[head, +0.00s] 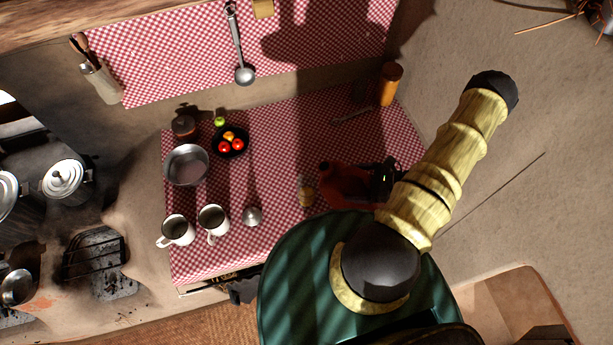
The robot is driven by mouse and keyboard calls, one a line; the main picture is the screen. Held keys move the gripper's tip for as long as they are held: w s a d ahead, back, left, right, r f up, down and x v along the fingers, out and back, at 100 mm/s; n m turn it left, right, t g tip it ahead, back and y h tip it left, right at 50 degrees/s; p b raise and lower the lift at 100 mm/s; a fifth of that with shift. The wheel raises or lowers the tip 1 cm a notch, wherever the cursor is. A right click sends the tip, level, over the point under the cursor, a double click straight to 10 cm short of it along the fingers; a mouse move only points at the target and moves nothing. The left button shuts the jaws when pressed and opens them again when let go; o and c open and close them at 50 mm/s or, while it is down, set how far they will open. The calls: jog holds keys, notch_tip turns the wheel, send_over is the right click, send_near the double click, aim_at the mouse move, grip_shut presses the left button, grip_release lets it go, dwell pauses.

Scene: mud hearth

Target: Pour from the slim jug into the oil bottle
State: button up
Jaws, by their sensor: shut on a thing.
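A reddish-brown vessel, which looks like the slim jug (340,184), is in my gripper (374,184) over the right part of the checked cloth. My gripper is dark and shut on it from the right. The jug appears tilted to the left; its mouth and any stream are too dark to make out. A small amber bottle, probably the oil bottle (306,194), stands on the cloth just left of the jug. I cannot tell whether the two touch. My arm hides the area to the right.
On the checked cloth (270,165) stand two white mugs (177,231), a metal pan (187,165), a dark bowl of tomatoes (231,141) and a lidded brown pot (184,126). An orange canister (390,84) stands at the back right.

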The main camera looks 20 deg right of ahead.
jog(key=shift+w+a+r+g+h+p, duration=0.2)
jog(key=shift+a+g+h+p, duration=0.1)
jog(key=shift+h+p, duration=0.3)
jog(key=shift+w+a+r+g+h+p, duration=0.1)
jog(key=shift+a+r+g+h+p, duration=0.15)
jog(key=shift+h+p, duration=0.3)
jog(key=shift+f+g+h, duration=0.45)
jog(key=shift+g+h, duration=0.1)
jog(key=shift+h, duration=0.2)
jog(key=shift+r+g+h+b, duration=0.1)
jog(key=shift+g+h+b, duration=0.35)
jog(key=shift+h, duration=0.15)
jog(key=shift+d+b, duration=0.1)
jog(key=shift+b, duration=0.7)
jog(key=h+b, duration=0.1)
jog(key=b, duration=0.1)
jog(key=shift+r+g+b, duration=0.25)
jog(key=shift+b, duration=0.1)
jog(key=shift+r, duration=0.45)
jog(key=shift+h, duration=0.3)
jog(key=shift+w+a+r+g+h+b, duration=0.2)
jog(key=shift+g+h+b, duration=0.3)
jog(key=shift+h, duration=0.2)
